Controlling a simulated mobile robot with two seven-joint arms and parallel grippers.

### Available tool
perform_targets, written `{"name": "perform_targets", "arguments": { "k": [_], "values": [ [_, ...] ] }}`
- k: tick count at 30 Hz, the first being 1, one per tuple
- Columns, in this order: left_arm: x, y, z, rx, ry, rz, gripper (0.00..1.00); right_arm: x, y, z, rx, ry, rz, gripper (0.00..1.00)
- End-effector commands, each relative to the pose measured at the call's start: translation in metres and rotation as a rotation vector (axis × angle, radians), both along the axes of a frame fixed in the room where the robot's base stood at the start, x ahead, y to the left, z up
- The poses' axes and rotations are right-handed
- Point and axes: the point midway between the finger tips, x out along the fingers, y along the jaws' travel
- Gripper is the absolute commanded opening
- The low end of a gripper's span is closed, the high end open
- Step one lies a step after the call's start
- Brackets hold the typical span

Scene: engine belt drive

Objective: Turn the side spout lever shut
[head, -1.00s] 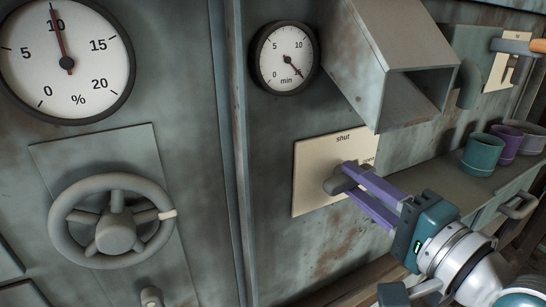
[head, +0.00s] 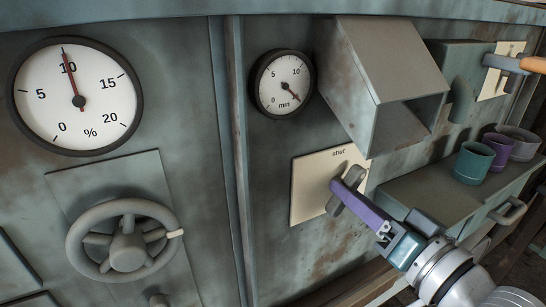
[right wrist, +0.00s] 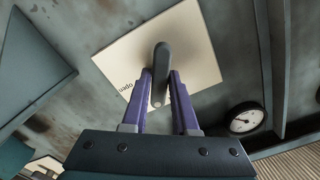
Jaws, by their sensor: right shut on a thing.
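A grey lever (head: 357,176) is mounted on a cream plate (head: 308,190) with "shut" printed at its top, below the box-shaped spout. The lever slants, its upper end to the right in the head view. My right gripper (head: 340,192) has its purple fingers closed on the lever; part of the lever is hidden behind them. In the right wrist view the lever (right wrist: 161,60) sits between the two fingers (right wrist: 160,88), and an "open" label (right wrist: 127,91) shows upside down beside it. My left gripper is not in view.
The spout (head: 385,80) juts out just above the plate. A percent dial (head: 95,105) and a handwheel (head: 125,245) are on the left, a minute dial (head: 275,80) above. Cups (head: 473,163) stand on a shelf at right, below an orange-handled lever (head: 535,65).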

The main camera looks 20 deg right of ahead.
Motion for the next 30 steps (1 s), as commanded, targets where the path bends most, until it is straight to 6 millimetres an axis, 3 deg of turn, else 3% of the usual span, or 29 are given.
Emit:
{"name": "perform_targets", "arguments": {
  "k": [15, 30],
  "values": [
    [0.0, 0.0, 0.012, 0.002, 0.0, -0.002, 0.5, 0.0, 0.0, 0.001, -0.421, -0.035, 0.0, 0.0],
    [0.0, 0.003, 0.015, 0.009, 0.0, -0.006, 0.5, 0.0, 0.0, 0.001, -0.569, -0.047, 0.0, 0.0]
  ]
}}
